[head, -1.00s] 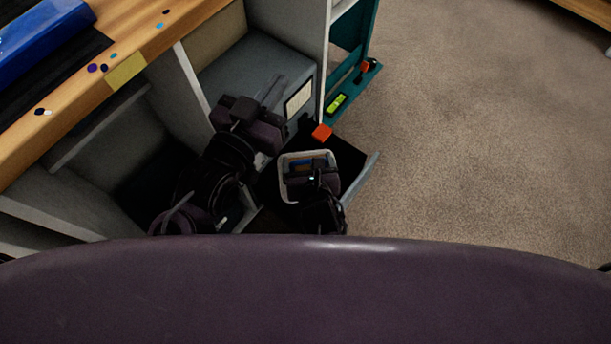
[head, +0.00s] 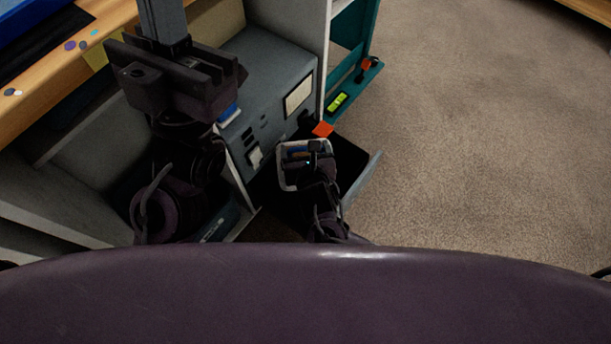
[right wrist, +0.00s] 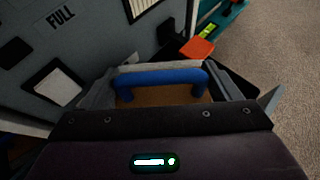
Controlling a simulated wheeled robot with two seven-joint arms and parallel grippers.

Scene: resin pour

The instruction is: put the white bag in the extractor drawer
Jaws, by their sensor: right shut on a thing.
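The white bag (head: 283,174) shows as a pale, open-topped rim over the left part of the open dark drawer (head: 352,160) of the grey extractor (head: 262,75). My right gripper (head: 312,148) is over it. In the right wrist view, the jaws (right wrist: 160,92) are shut on the bag's blue handle (right wrist: 160,76), with a brown surface under it. My gripper hides the bag's lower part, so I cannot tell if it rests on the drawer floor. My left gripper (head: 168,22) is raised left of the extractor; its fingertips reach the top edge, and their opening is unclear.
The drawer's front panel (head: 361,180) sticks out over the carpet (head: 470,150). An orange piece (head: 322,129) is close behind the drawer. A teal shelf (head: 352,92) stands right of the extractor, and a wooden worktop (head: 40,105) is at left. The carpet at right is clear.

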